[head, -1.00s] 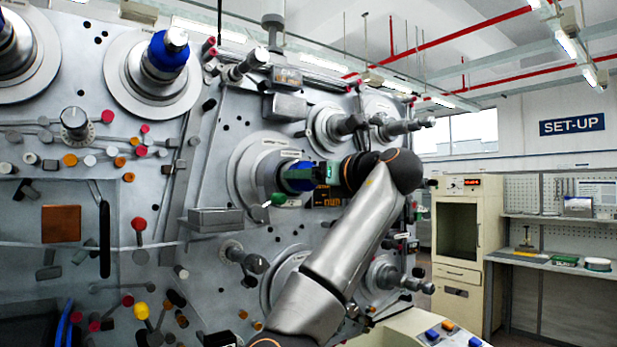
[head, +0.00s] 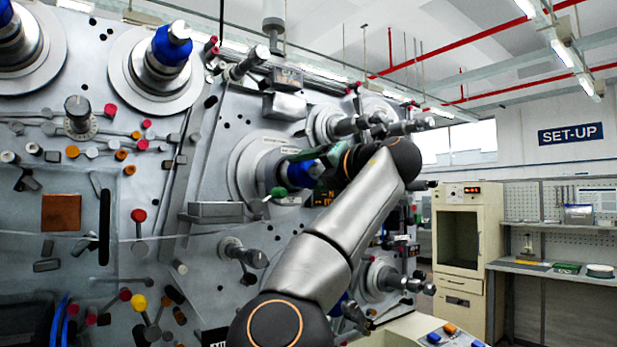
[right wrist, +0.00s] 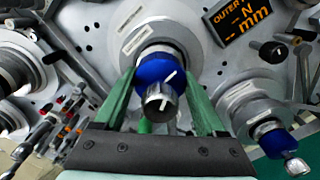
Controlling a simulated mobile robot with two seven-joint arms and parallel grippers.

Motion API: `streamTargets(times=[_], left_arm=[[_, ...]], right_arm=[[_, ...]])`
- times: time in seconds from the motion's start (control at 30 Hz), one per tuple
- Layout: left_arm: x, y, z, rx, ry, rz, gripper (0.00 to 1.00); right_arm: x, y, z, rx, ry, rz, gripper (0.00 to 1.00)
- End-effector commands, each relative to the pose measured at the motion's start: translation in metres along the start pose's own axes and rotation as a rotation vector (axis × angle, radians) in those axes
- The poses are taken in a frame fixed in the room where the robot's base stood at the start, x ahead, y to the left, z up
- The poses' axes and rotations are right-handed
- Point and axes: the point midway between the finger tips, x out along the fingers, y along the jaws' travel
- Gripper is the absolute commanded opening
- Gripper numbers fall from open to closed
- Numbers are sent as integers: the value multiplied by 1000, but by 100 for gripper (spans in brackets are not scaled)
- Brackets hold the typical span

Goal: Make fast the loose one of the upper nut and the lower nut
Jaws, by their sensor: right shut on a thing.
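The upper nut (head: 303,174) is a blue collar on the spindle in the middle of the grey machine face. It also shows in the right wrist view (right wrist: 155,68), with a white mark and a silver shaft end in front of it. My right gripper (head: 304,172) has green fingers, one on each side of this nut, and is shut on it; the fingers also show in the right wrist view (right wrist: 160,75). The lower nut (right wrist: 275,143) is blue, on another spindle at the lower right of the wrist view. My arm mostly hides it in the head view. My left gripper is out of view.
Two more spindles with blue collars (head: 171,46) stand at the upper left. Rollers and knobs crowd the panel around my arm. A small grey ledge (head: 215,209) juts out left of the held nut. A beige cabinet (head: 458,240) stands at the right.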

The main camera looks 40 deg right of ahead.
Motion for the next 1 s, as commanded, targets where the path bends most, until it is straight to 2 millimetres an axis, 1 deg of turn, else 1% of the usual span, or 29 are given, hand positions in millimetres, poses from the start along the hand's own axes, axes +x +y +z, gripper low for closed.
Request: streamTargets(times=[0.2, 0.5, 0.7, 1.0], left_arm=[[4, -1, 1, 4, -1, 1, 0], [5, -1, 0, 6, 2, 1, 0], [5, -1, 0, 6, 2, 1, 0], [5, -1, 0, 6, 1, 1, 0]], right_arm=[[-1, 1, 1, 205, -5, 5, 17], [-1, 1, 2, 441, -7, 4, 17], [-1, 0, 2, 544, -7, 3, 17], [-1, 0, 2, 612, -8, 4, 17]])
